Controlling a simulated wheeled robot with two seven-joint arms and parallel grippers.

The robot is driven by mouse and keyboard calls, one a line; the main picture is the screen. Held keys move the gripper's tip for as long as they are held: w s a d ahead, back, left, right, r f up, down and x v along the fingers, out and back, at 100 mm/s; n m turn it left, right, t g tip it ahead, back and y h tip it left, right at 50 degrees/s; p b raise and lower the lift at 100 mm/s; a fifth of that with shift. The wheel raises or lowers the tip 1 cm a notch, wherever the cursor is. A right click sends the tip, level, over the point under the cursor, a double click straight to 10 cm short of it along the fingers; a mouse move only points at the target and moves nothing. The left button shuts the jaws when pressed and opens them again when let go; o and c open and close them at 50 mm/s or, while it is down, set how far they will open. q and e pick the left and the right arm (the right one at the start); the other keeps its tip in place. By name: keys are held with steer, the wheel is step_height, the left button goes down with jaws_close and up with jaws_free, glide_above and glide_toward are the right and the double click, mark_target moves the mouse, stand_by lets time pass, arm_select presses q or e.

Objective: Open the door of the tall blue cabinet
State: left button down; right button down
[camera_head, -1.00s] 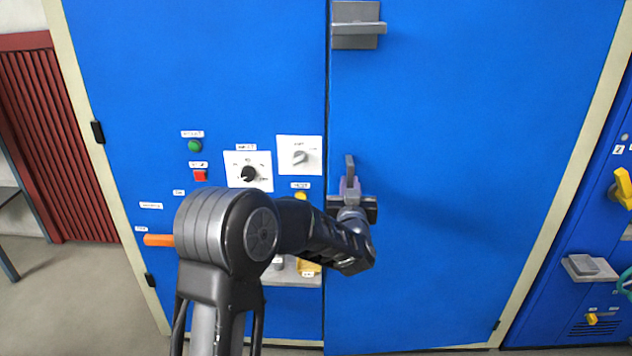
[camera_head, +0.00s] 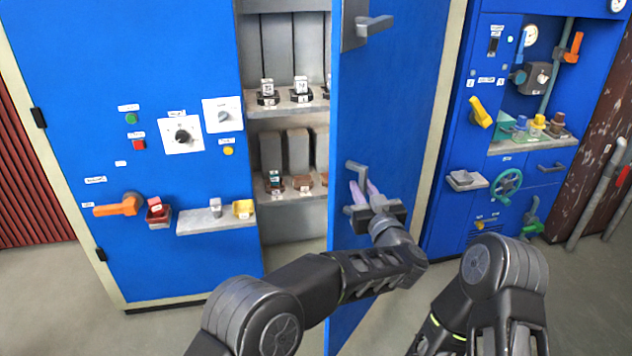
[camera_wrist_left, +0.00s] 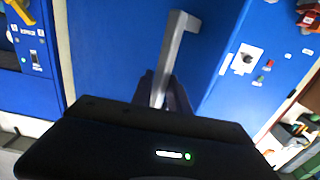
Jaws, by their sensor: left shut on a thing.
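The tall blue cabinet (camera_head: 110,60) stands in front of me. Its right-hand door (camera_head: 390,90) is swung open towards me, and shelves show inside through the gap. My left gripper (camera_head: 364,188) is shut on the grey door handle (camera_head: 353,172) at mid-height of the door. In the left wrist view the handle (camera_wrist_left: 177,50) rises from between the fingers. An upper grey latch (camera_head: 368,25) sits higher on the door. My right arm shows at the lower right, but its gripper is not in view.
Shelves (camera_head: 290,109) inside hold several small blocks. The left panel carries an orange lever (camera_head: 120,206), knobs and a small ledge (camera_head: 215,222). To the right stands another blue cabinet (camera_head: 450,150) with a green handwheel (camera_head: 506,187) and a yellow lever (camera_head: 480,112).

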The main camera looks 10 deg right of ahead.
arm_select(q)
steer(key=s+d, duration=0.1)
steer(key=d, duration=0.1)
steer(key=s+d, duration=0.1)
steer(key=shift+s+d+r, duration=0.15)
steer(key=shift+s+d, duration=0.05)
steer(key=shift+d, duration=0.15)
arm_select(e)
steer(key=shift+s+r, duration=0.15)
steer(key=shift+s, duration=0.2)
arm_select(q)
steer(key=c, duration=1.4)
jaws_free()
